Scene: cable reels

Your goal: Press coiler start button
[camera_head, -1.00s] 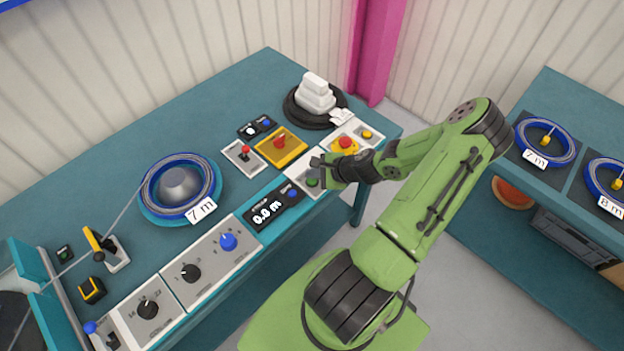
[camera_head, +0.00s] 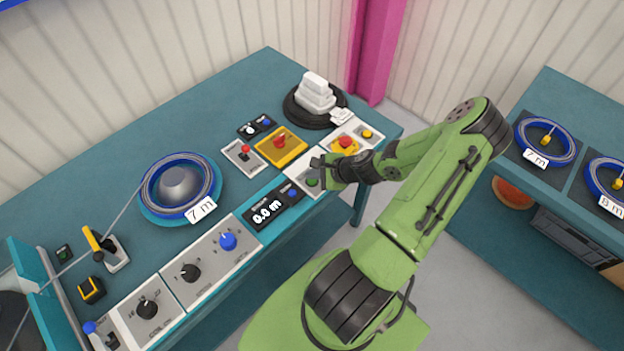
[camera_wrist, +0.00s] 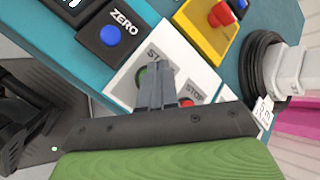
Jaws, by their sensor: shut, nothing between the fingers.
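The green start button (camera_head: 313,182) sits on a light grey panel (camera_head: 299,188) at the bench's front edge. In the wrist view the start button (camera_wrist: 141,77) is partly hidden behind my fingers, under a half-covered label. A red stop button (camera_wrist: 187,102) lies beside it on the same panel. My gripper (camera_head: 318,163) is shut and empty, its fingertips over the panel close to the start button. In the wrist view my gripper (camera_wrist: 157,68) covers part of both labels. I cannot tell whether the tips touch the button.
A display reading 0.0 m (camera_head: 273,205) with a blue zero button (camera_wrist: 110,35) is beside the panel. A coil marked 7 m (camera_head: 181,187) lies left.

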